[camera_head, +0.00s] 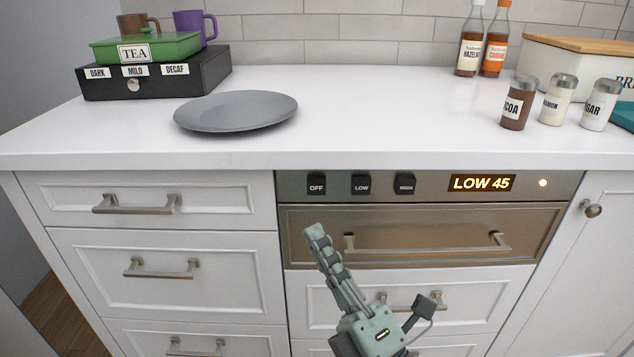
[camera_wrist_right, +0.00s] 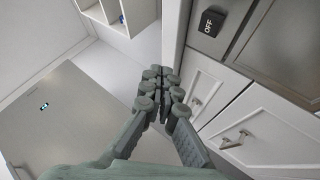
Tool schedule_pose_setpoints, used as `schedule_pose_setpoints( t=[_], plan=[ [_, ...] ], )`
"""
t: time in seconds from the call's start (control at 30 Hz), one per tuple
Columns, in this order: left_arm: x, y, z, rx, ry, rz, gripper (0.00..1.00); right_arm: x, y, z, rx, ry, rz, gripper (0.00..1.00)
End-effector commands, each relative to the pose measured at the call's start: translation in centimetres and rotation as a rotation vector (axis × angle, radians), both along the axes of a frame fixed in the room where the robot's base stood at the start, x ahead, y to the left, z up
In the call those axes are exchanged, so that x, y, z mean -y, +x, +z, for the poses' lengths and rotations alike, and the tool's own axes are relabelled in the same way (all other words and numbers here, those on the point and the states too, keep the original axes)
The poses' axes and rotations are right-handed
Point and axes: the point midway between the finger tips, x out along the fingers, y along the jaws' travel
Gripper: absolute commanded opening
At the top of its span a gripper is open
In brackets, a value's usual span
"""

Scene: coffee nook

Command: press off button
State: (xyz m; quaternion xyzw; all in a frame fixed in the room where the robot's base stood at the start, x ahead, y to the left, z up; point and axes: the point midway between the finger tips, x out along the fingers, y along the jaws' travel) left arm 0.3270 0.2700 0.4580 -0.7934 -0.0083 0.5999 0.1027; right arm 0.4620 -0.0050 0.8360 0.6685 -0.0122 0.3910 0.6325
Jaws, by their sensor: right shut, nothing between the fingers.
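The black OFF button (camera_head: 316,185) is the leftmost of three on the steel panel of the warming drawer (camera_head: 420,235). Beside it are the LOW button (camera_head: 361,184) and the HIGH button (camera_head: 405,184). The lit display (camera_head: 482,183) reads "LOW 45". My right gripper (camera_head: 314,233) is shut and empty, its fingertips below the OFF button in the head view. In the right wrist view, the OFF button (camera_wrist_right: 211,22) is at the upper right, and the shut fingertips (camera_wrist_right: 160,76) are lower left of it, apart from it. My left gripper is not in view.
A grey plate (camera_head: 236,111) lies on the white counter (camera_head: 360,110) above. Drawer handles (camera_head: 137,204) stick out at left, and the warming drawer handle (camera_head: 425,243) is just right of my fingers. Shaker jars (camera_head: 519,103) stand at the counter's right.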

Motion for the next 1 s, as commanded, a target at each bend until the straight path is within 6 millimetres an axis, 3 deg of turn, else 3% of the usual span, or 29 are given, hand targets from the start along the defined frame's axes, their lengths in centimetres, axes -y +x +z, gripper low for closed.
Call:
schedule_pose_setpoints(
  t=[0.37, 0.83, 1.0],
  plan=[
    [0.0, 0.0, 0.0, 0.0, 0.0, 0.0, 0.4, 0.1, 0.7, -0.1, -0.004, 0.002, 0.0, 0.0],
    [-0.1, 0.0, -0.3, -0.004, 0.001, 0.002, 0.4, 0.0, 6.8, -0.1, -0.004, 0.002, 0.0, 0.0],
    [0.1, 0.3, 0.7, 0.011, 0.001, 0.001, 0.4, 0.1, 8.3, -0.1, -0.005, 0.003, -0.001, 0.0]
  ],
)
